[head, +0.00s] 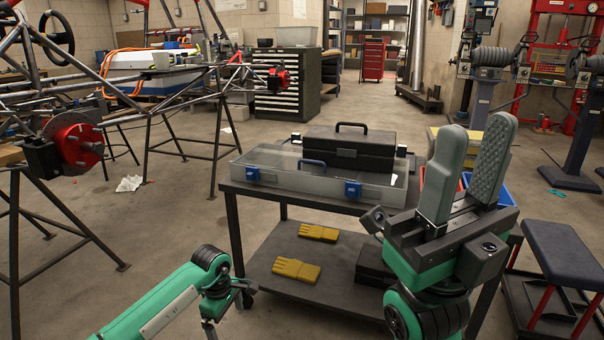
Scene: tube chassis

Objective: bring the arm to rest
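My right gripper (474,140) stands up at the right, large and close to the camera. Its two grey padded fingers point upward and are spread apart, with nothing between them. It hides part of the cart's right side. My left arm comes in low from the left, green with a dark wrist. My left gripper (228,300) is small and dark at its end, near the cart's front left leg. Its lower part is cut off by the picture's bottom edge, and I cannot tell how far its fingers are apart. I see nothing held in it.
A dark two-level cart (240,187) carries a clear case with blue latches (310,176) and a black toolbox (348,149). Yellow gloves (297,270) lie on its lower shelf. A tube chassis (150,100) stands left, a padded stool (565,255) right. Floor between chassis and cart is mostly clear.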

